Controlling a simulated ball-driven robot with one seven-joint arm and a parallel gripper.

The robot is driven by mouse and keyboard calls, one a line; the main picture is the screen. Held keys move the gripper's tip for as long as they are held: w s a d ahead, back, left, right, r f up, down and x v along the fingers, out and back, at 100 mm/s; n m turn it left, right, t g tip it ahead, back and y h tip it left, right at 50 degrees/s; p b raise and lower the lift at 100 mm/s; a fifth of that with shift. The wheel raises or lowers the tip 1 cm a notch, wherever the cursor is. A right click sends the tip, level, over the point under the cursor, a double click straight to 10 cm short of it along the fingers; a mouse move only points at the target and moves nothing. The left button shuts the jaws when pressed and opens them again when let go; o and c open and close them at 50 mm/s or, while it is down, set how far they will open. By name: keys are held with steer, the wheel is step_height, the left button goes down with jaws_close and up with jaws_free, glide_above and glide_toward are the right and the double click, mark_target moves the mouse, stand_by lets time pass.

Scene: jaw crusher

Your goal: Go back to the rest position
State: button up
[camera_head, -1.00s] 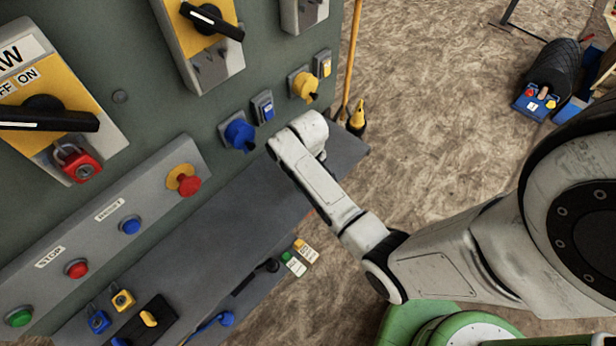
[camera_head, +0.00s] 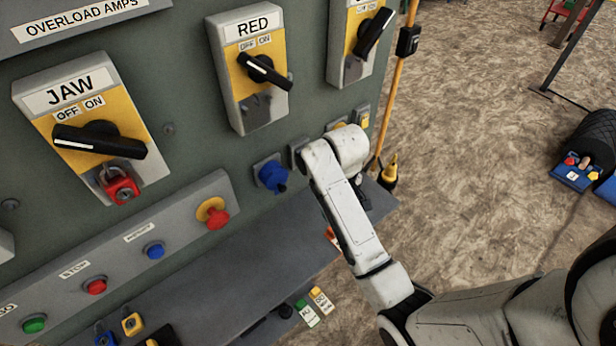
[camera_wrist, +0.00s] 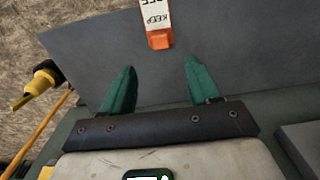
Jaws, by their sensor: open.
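My gripper (camera_wrist: 155,88) shows in the wrist view with its two green fingers spread apart and nothing between them. It is over the grey shelf (camera_wrist: 240,50) of the control panel. An orange and white tag (camera_wrist: 158,38) lies on the shelf beyond the fingertips. In the head view my white arm reaches up to the panel's right edge, and the gripper itself is hidden behind the wrist.
The green panel carries the JAW switch (camera_head: 98,140) with a red padlock (camera_head: 120,186), the RED switch (camera_head: 262,68), a blue plug (camera_head: 272,176) and push buttons. A yellow pole (camera_head: 398,80) stands right of it. The floor on the right has open room.

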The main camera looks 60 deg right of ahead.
steer(key=s+a+f+n+t, duration=0.1)
steer(key=s+a+n, duration=0.1)
steer(key=s+a, duration=1)
steer(key=a, duration=0.4)
steer(key=shift+f, duration=0.35)
steer(key=shift+s+a, duration=0.1)
